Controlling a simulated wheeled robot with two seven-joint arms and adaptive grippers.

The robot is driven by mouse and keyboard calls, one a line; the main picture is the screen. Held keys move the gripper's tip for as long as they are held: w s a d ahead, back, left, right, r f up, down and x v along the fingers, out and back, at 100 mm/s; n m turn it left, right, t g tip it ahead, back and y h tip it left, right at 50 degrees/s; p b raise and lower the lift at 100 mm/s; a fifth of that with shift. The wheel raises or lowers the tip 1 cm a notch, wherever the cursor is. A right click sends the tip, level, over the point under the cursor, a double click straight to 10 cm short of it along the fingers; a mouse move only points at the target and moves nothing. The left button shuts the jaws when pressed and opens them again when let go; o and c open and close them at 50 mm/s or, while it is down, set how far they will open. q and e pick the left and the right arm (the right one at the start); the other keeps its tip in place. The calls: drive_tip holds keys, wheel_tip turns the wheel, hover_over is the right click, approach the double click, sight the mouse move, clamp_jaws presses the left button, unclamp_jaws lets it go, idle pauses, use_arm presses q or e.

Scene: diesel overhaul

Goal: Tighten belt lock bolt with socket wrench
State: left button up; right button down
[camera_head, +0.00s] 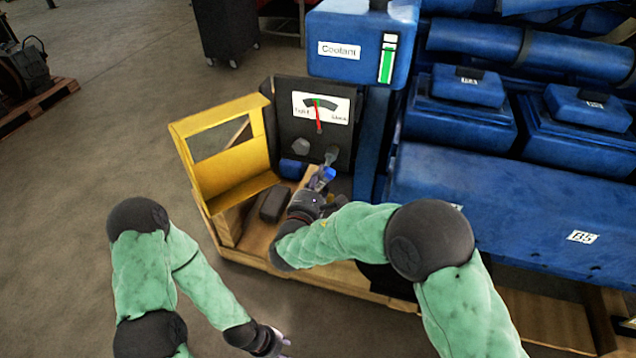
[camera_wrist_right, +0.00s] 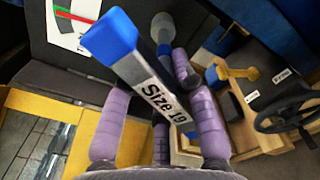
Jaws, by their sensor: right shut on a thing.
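The socket wrench (camera_wrist_right: 150,88), with a blue end and a "Size 19" label, is held in my right gripper (camera_wrist_right: 160,110). In the head view my right gripper (camera_head: 322,196) is at the dark panel (camera_head: 345,138), and the wrench's blue part (camera_head: 327,174) shows above the fingers. A grey rounded piece (camera_head: 331,155) shows at the panel just beyond the wrench; whether the socket sits on a bolt there is unclear. A grey hexagonal piece (camera_head: 300,147) is to its left. My left gripper (camera_head: 275,343) is low in the head view, away from the panel, its fingers barely visible.
A gauge (camera_head: 320,108) with a red needle near the middle is above. An open yellow guard (camera_head: 180,145) stands left of the panel. A dark block (camera_head: 274,204) lies on the wooden base.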

drive_tip(key=shift+d+f+m+b, duration=0.15)
drive_tip(key=shift+m+b, duration=2.3)
drive_tip(key=shift+b, duration=2.05)
drive_tip(key=shift+d+f+m+b, duration=0.15)
drive_tip(key=shift+m+b, duration=2.3)
drive_tip(key=shift+b, duration=2)
drive_tip(key=shift+a+m, duration=0.1)
drive_tip(key=shift+m, duration=0.5)
drive_tip(key=shift+r+m, duration=0.2)
drive_tip(key=shift+m, duration=1.5)
drive_tip(key=m, duration=0.6)
drive_tip(key=shift+m, duration=0.4)
drive_tip(key=shift+n, duration=0.4)
drive_tip(key=c, duration=1.8)
unclamp_jaws()
clamp_jaws()
